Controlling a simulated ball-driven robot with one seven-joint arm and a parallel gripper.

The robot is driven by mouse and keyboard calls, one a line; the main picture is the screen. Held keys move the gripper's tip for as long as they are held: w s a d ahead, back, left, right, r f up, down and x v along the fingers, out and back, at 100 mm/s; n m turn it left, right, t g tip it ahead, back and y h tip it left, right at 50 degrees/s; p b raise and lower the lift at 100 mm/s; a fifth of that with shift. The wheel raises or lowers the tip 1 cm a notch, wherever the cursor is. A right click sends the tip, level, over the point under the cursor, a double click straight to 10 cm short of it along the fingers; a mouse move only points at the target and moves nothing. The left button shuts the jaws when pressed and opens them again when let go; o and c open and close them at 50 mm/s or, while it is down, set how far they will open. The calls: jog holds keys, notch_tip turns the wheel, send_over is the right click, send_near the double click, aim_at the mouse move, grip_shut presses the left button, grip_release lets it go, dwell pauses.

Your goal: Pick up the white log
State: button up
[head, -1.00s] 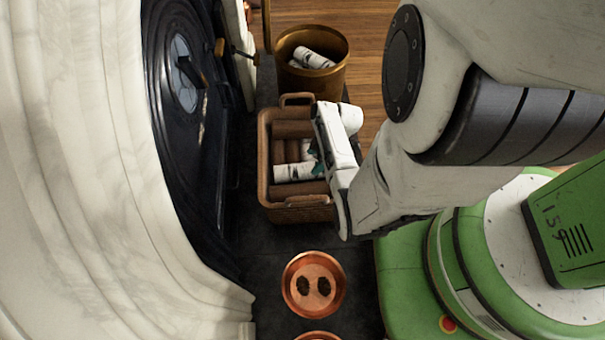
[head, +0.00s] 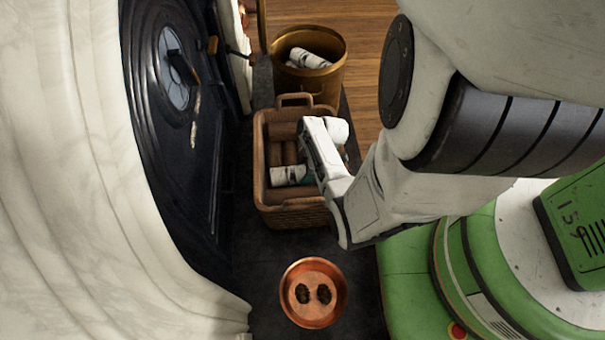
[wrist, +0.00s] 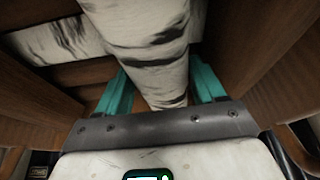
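White birch logs with black marks lie in the wicker basket (head: 292,218); one white log (head: 287,176) shows at its near left. In the wrist view a white log (wrist: 165,86) runs between the teal fingers of my gripper (wrist: 162,92), and a second white log (wrist: 58,40) lies crosswise at upper left. The fingers stand apart on either side of the first log; firm contact is not clear. In the head view my gripper reaches down into the basket, and my arm hides most of the fingers and the basket's right side.
Brown logs (head: 285,130) fill the back of the basket. A brass bucket (head: 330,77) with white logs stands behind it. A copper bowl (head: 313,310) is in front. The marble surround (head: 75,180) and dark fireplace door (head: 190,130) bound the left side.

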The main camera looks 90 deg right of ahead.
jog(key=c, duration=0.8)
